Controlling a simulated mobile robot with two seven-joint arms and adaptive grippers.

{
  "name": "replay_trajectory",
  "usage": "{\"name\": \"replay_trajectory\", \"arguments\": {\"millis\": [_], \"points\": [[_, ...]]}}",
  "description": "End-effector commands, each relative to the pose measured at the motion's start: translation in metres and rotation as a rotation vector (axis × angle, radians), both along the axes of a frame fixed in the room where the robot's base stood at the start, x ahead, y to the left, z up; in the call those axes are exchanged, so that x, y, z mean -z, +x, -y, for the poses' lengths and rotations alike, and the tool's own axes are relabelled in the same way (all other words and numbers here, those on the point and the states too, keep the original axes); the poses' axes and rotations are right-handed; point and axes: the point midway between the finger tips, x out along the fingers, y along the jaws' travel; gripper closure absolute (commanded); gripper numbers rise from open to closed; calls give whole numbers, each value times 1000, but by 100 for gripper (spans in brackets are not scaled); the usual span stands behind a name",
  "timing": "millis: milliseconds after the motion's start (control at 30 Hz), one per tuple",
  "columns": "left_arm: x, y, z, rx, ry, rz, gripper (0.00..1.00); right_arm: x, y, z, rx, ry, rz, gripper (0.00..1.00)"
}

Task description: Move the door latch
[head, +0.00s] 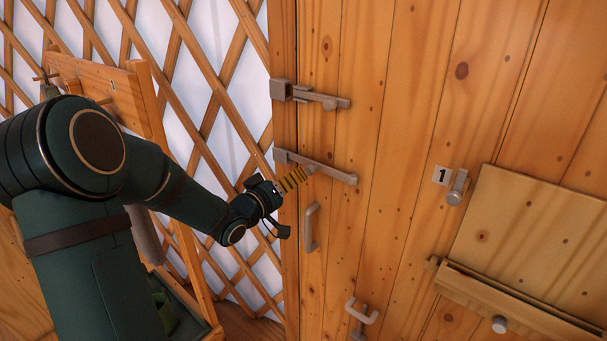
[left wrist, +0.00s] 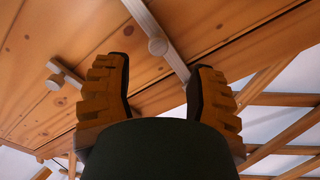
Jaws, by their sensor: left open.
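The wooden door carries two grey bar latches. The upper latch (head: 318,97) has a small knob and a square block at its left end. The lower latch (head: 335,173) is a longer bar that slopes down to the right. Contact cannot be told. My right gripper is out of view.
A grey door handle (head: 311,228) sits just below the left gripper. A second handle (head: 361,312) is lower down. A lattice wall (head: 205,100) stands at the left.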

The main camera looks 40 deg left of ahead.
Motion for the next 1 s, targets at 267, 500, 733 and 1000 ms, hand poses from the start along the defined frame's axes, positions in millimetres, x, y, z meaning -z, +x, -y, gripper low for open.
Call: {"name": "replay_trajectory", "arguments": {"millis": [267,500,733,1000], "points": [[0,-40,-4,-1,1,-1,44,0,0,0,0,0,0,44],[0,-46,-4,0,0,0,44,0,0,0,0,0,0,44],[0,-46,-4,0,0,0,44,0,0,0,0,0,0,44],[4,-44,-2,1,-2,-9,44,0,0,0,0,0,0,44]]}}
